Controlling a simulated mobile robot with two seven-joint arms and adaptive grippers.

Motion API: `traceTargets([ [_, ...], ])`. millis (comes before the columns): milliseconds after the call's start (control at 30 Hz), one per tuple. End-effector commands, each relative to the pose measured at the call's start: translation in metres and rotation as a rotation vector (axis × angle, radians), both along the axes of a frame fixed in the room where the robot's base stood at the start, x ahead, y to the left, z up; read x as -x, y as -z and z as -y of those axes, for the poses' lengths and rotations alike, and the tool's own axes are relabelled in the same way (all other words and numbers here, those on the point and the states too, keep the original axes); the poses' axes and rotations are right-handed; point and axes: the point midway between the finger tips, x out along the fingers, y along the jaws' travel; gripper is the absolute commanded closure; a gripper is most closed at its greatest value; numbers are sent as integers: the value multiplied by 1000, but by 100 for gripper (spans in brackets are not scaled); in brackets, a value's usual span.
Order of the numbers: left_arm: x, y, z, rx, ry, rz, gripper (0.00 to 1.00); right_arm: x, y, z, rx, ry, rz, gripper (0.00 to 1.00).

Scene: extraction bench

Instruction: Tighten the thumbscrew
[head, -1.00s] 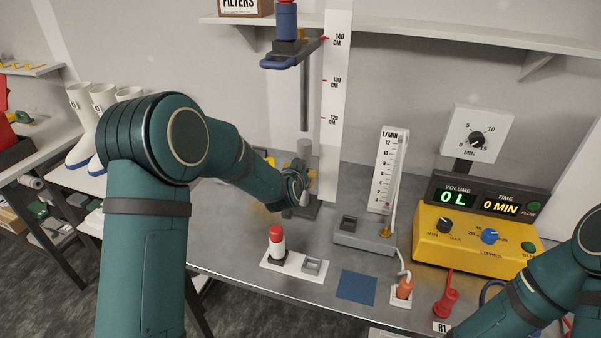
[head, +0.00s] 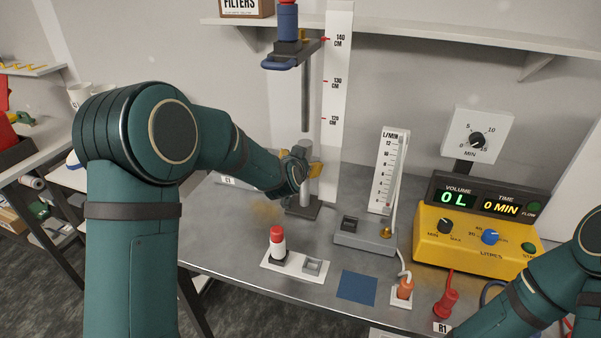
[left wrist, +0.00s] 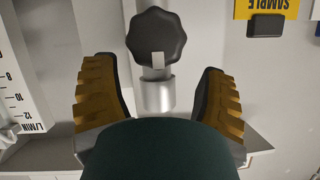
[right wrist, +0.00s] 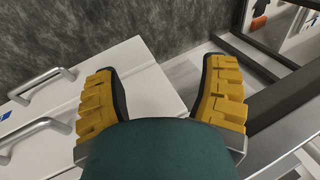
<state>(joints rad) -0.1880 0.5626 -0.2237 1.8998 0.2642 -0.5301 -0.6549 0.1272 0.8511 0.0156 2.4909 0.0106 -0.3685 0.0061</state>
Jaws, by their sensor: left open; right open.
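The thumbscrew (left wrist: 156,37), a black lobed knob, shows in the left wrist view on a grey post (left wrist: 158,95), just beyond and between my left fingertips. My left gripper (left wrist: 158,68) is open, with no contact visible between its fingers and the knob. In the head view my left gripper (head: 300,169) is at the stand's post (head: 305,110) and hides the thumbscrew. My right gripper (right wrist: 162,65) is open and empty in the right wrist view, low by white drawers. It is outside the head view.
A blue-and-red sampler (head: 287,22) sits on a holder at the post's top. The height scale (head: 335,100) stands right behind the post. A flow meter (head: 390,170), a yellow pump (head: 470,240) and a red-capped vial (head: 277,243) stand on the bench. A blue mat (head: 356,287) lies in front.

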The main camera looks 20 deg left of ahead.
Motion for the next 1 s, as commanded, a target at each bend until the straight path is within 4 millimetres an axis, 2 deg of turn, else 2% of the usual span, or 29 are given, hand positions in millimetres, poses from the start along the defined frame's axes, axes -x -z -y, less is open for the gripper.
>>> traceTargets([
  [33,0,-13,1,1,1,5,28,0,0,0,0,0,0,28],
  [100,0,-25,1,1,1,3,28,0,0,0,0,0,0,28],
  [300,1,-51,0,0,0,0,28,0,0,0,0,0,0,28],
  [467,1,-59,0,0,0,-3,28,0,0,0,0,0,0,28],
  [767,1,-59,0,0,0,-3,28,0,-1,0,0,0,0,28],
  [867,1,-67,0,0,0,-3,28,0,-8,0,0,1,1,28],
  [1000,1,-94,0,0,0,-3,28,-1,-37,1,-4,3,5,28],
])
